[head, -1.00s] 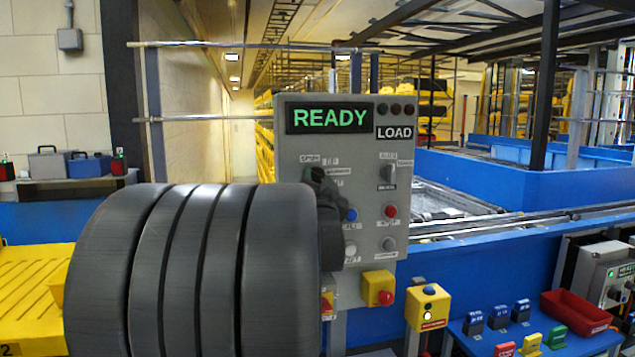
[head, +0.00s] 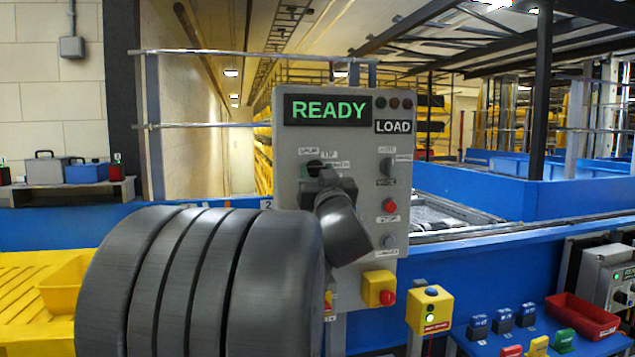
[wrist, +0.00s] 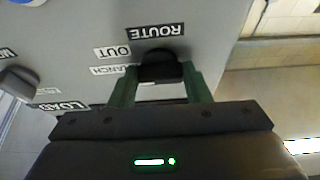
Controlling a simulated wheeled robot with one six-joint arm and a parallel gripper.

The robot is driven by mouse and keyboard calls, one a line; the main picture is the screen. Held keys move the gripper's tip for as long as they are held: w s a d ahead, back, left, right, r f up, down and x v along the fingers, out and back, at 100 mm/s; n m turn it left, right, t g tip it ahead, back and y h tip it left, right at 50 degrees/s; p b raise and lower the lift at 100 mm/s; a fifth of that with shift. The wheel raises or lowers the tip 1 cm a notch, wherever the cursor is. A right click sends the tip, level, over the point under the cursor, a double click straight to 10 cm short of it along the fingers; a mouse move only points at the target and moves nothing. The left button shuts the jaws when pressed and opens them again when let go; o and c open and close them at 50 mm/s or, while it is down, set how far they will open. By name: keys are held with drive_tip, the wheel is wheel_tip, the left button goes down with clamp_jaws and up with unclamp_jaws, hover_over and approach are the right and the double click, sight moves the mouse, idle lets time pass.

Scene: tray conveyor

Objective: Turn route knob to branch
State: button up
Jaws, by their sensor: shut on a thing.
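The route knob (wrist: 160,68) is black and sits on the grey control panel (head: 290,225), under an upside-down ROUTE label in the wrist view. My gripper (wrist: 162,80) has one green finger on each side of the knob and is shut on it. OUT and BRANCH labels are beside the knob. Which mark the knob points to I cannot tell. In the head view my gripper (head: 318,174) is at the panel's upper left, and my arm covers most of the knob. The panel display (head: 328,110) reads READY, with a LOAD sign (head: 393,127) beside it.
The panel also carries another selector knob (head: 387,168), a red button (head: 389,205) and a grey knob (head: 387,241). A yellow box with a red button (head: 378,288) is below. A blue conveyor frame (head: 480,265) runs behind. A red bin (head: 580,315) stands at right.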

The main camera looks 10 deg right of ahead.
drive_tip(key=shift+d+n+y, duration=0.1)
drive_tip(key=shift+n+y, duration=0.7)
drive_tip(key=shift+n, duration=0.7)
drive_tip(key=o, duration=1)
drive_tip(key=shift+s, duration=0.1)
drive_tip(key=b+v, duration=0.1)
drive_tip(key=v, duration=1.2)
drive_tip(key=shift+s+f+b, duration=0.1)
drive_tip(key=shift+s+b, duration=0.2)
drive_tip(key=shift+s, duration=0.05)
drive_tip(key=p+x, duration=0.1)
drive_tip(key=x, duration=1.3)
drive_tip(key=shift+f, duration=0.1)
